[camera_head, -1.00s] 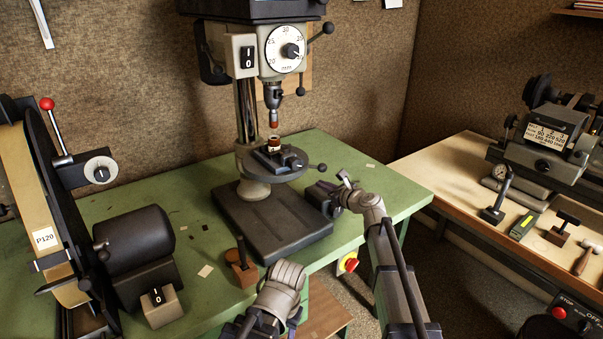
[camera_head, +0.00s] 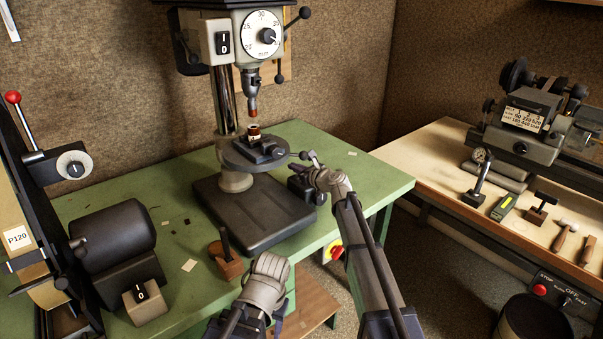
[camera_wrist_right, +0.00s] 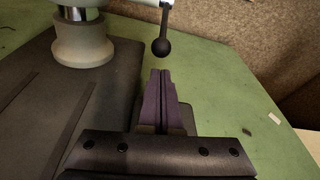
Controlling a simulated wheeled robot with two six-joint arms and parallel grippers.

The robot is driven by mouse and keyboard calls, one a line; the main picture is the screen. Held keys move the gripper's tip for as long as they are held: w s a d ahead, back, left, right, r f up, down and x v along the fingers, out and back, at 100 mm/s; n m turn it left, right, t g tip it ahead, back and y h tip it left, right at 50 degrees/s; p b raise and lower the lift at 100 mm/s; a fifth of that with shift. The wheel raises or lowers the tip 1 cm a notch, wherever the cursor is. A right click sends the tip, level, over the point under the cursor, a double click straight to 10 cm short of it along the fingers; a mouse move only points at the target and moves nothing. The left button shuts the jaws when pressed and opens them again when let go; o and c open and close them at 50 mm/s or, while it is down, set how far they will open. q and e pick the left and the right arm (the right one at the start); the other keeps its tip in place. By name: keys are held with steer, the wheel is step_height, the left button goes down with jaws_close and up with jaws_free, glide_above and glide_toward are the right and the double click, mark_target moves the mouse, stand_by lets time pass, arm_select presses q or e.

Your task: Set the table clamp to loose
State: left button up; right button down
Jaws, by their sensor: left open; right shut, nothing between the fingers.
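The table clamp appears to be the short lever with a black ball knob (camera_head: 304,155) at the right side of the drill press table (camera_head: 237,157). In the right wrist view the knob (camera_wrist_right: 160,46) hangs from a pale rod just beyond my fingertips. My right gripper (camera_head: 297,170) is shut and empty, close to the knob, with a small visible gap in the wrist view; its purple fingers (camera_wrist_right: 161,72) are together there. My left gripper (camera_head: 279,322) is low at the front of the bench, mostly hidden by its wrist, so its fingers are hard to make out.
The drill press base (camera_head: 255,213) stands on the green bench (camera_head: 165,258). A small vise (camera_head: 262,151) with a brass part sits under the drill. A belt sander motor (camera_head: 115,235) is at left, a wooden-based tool (camera_head: 227,262) in front. A lathe (camera_head: 525,125) stands at right.

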steer(key=x, duration=0.3)
steer(key=shift+w+a, duration=0.2)
steer(key=shift+w, duration=0.05)
